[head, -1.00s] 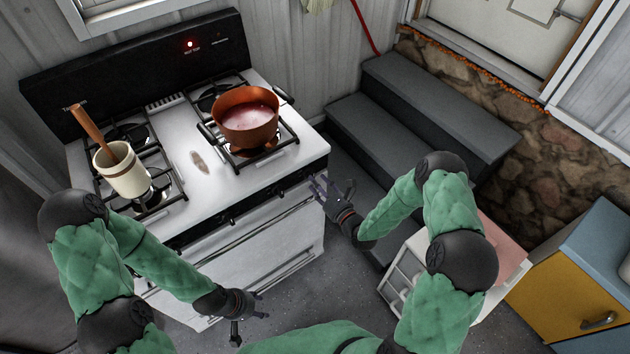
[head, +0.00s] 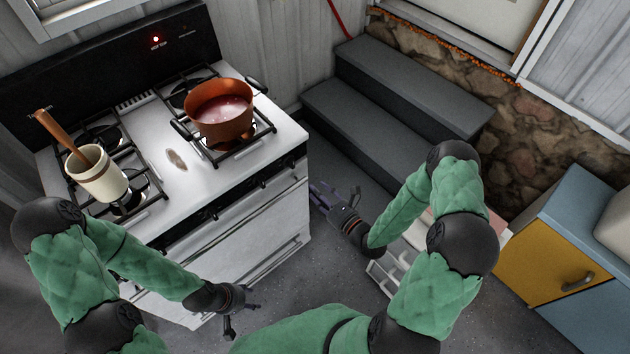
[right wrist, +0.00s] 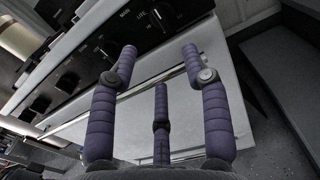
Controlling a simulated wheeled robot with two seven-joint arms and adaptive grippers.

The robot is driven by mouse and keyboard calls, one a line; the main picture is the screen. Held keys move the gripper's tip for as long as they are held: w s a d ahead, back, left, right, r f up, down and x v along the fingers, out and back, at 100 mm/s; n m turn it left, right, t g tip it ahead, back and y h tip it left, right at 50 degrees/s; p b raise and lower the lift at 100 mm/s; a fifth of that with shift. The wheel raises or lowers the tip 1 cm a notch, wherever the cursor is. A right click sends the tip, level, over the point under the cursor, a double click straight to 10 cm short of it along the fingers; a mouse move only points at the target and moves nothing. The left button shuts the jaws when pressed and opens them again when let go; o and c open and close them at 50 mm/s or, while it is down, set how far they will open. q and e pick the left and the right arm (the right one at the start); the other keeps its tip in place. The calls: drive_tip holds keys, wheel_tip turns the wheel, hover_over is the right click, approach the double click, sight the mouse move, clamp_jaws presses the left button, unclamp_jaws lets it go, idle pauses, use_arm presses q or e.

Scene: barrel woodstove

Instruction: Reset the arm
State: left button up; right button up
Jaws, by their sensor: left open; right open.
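My right gripper (head: 328,197) is open and empty, in front of the right end of the stove and low beside its front edge. In the right wrist view its spread purple fingers (right wrist: 155,75) face the stove's knobs and white oven door, with nothing between them. My left gripper (head: 241,306) is open and empty, low in front of the oven door. Both green-sleeved arms are bent at the elbow. The stove (head: 150,150) carries a copper pot (head: 219,122) with reddish contents on a right burner and a cream crock (head: 101,182) with a wooden-handled utensil on the left.
Grey steps (head: 400,100) rise behind my right arm against a stone wall (head: 500,130). A white cabinet or drawer unit (head: 383,280) stands partly hidden behind my right arm. A yellow and blue cabinet (head: 545,265) is at the right. The grey floor (head: 290,280) between the grippers is clear.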

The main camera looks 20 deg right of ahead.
drive_tip(key=s+a+f+n+g+h, duration=0.1)
drive_tip(key=s+a+f+n+g, duration=0.15)
drive_tip(key=f+n+g, duration=0.35)
drive_tip(key=s+a+f+n+g+h, duration=0.1)
drive_tip(key=s+a+f+n+g, duration=0.15)
drive_tip(key=f+n, duration=0.4)
drive_tip(key=s+a+f+n+g, duration=0.1)
drive_tip(key=s+a+n+g, duration=0.2)
drive_tip(key=s+n, duration=0.4)
drive_tip(key=s+a+n+g, duration=0.3)
drive_tip(key=s+n+g, duration=0.2)
drive_tip(key=s+n, duration=0.3)
drive_tip(key=shift+f+n, duration=0.35)
drive_tip(key=shift+n, duration=0.8)
